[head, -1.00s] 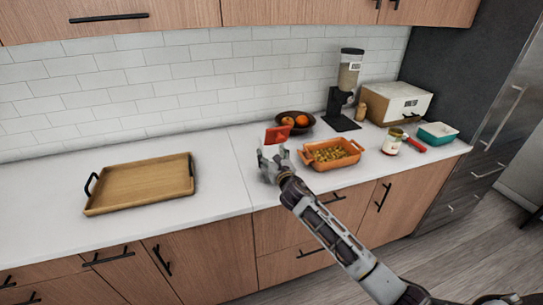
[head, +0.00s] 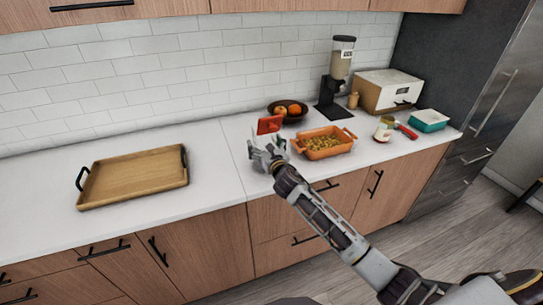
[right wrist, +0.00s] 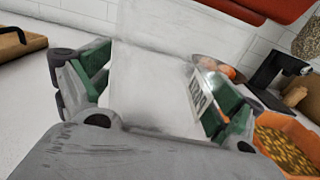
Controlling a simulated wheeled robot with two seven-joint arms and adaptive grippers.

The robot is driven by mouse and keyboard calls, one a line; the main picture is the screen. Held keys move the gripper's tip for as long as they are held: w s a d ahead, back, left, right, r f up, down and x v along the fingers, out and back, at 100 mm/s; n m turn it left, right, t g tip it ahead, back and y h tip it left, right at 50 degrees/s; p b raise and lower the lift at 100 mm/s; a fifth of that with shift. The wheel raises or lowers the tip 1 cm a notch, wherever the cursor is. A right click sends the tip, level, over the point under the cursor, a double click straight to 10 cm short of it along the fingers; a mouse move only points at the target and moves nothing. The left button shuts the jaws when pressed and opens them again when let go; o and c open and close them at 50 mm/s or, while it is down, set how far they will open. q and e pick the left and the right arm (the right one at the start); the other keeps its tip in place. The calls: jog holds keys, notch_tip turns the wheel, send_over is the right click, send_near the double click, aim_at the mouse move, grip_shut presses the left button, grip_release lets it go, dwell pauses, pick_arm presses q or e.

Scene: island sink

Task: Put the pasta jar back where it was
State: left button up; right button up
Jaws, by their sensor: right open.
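The pasta jar is clear, with a red lid (head: 270,124), and stands on the white counter left of the orange dish. Its clear body shows between my fingers in the right wrist view (right wrist: 155,85), with part of a label at the right finger and the red lid at the top right. My right gripper (head: 266,149) is open, with its green-padded fingers on either side of the jar body. I cannot tell whether either pad touches it. The jar's base is hidden behind the gripper. My left gripper is not in view.
An orange dish of pasta (head: 324,145) is close on the right, with a dark fruit bowl (head: 288,114) behind. A dispenser (head: 338,75), a white-fronted box (head: 388,92), a small jar (head: 383,131) and a teal dish (head: 430,121) stand further right. A wooden tray (head: 135,176) lies left; counter between is clear.

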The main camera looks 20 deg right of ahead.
jog(key=s, duration=1.2)
jog(key=shift+d+b, duration=0.2)
jog(key=shift+b, duration=0.1)
dwell(1.3)
